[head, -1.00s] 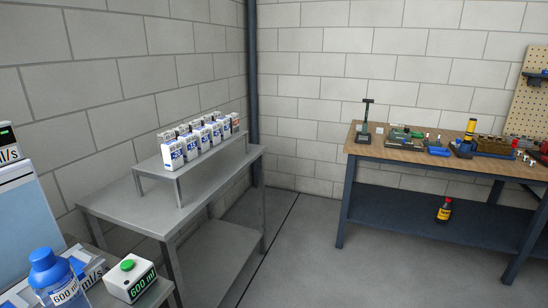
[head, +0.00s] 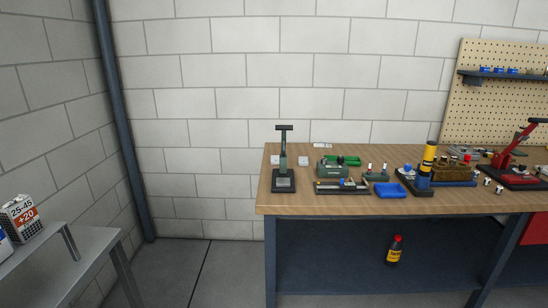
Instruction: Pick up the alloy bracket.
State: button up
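I cannot make out an alloy bracket for certain; the parts on the wooden workbench (head: 330,204) are too small to tell apart. On the bench stand a dark upright press-like stand (head: 284,165), a green machine (head: 335,168), a black fixture (head: 343,187), a blue tray (head: 390,191) and a yellow and blue cylinder (head: 426,166). Small metallic parts (head: 490,183) lie toward the right of the bench. My gripper is not in the head view.
A grey metal table (head: 85,250) with a box (head: 22,218) on its raised shelf is at the lower left. A bottle (head: 395,250) stands on the bench's lower shelf. A pegboard (head: 500,95) hangs behind. Floor between table and bench is clear.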

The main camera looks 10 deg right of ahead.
aim_at(303, 161)
jog(key=i+l+u, duration=0.1)
jog(key=i+l, duration=1.05)
jog(key=l, duration=0.25)
jog(key=i+l+u, duration=0.1)
jog(key=i, duration=0.6)
jog(key=i+l+u, duration=0.1)
jog(key=i, duration=0.55)
